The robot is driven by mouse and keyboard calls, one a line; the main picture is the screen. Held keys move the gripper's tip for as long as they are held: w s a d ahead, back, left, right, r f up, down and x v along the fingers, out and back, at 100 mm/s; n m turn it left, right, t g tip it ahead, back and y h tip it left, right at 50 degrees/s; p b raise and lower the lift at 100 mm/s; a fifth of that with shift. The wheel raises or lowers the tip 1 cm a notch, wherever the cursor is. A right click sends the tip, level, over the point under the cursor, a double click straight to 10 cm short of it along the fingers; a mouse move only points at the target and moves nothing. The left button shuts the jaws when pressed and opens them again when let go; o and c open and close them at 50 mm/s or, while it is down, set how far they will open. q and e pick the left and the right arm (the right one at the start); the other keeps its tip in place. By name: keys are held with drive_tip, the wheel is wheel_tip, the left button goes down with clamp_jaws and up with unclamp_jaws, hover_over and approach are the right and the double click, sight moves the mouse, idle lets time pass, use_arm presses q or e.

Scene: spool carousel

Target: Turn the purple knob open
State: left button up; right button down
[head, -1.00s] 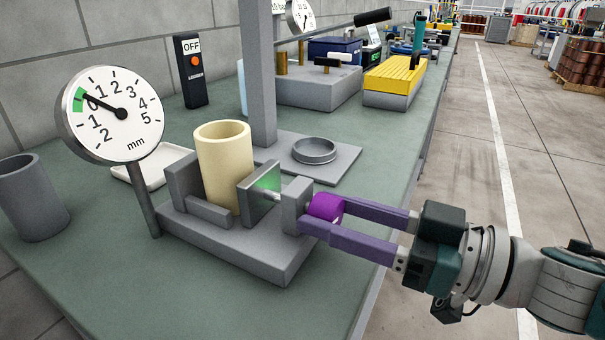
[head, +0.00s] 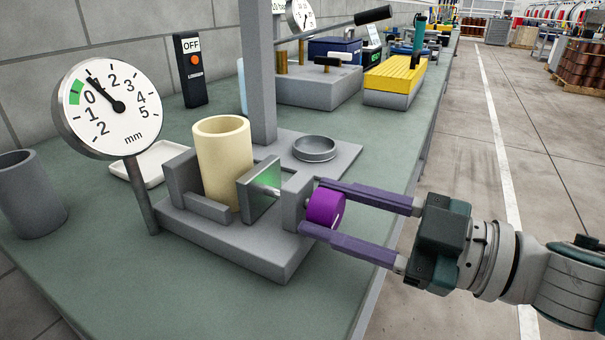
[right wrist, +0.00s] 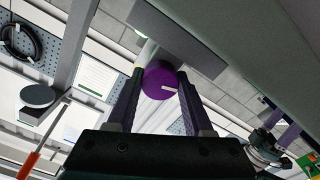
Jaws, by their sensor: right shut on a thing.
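The purple knob (head: 326,208) sits at the right end of the grey clamp base (head: 285,255). My right gripper (head: 318,207) has one finger on each side of the knob and is shut on it. The right wrist view shows the knob (right wrist: 160,82) between the fingertips, with a pale mark on its face. A green-faced metal plate (head: 262,188) stands beside the upright cream cylinder (head: 222,165).
A grey post (head: 260,80) rises behind the clamp, with a round ring (head: 314,148) on its base. A grey cup (head: 30,195), a white tray (head: 150,165) and an OFF box (head: 190,70) stand around it. The bench front is clear.

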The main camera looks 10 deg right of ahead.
idle(0.4)
drive_tip(key=shift+c, duration=1.5)
unclamp_jaws()
drive_tip(key=v, duration=1)
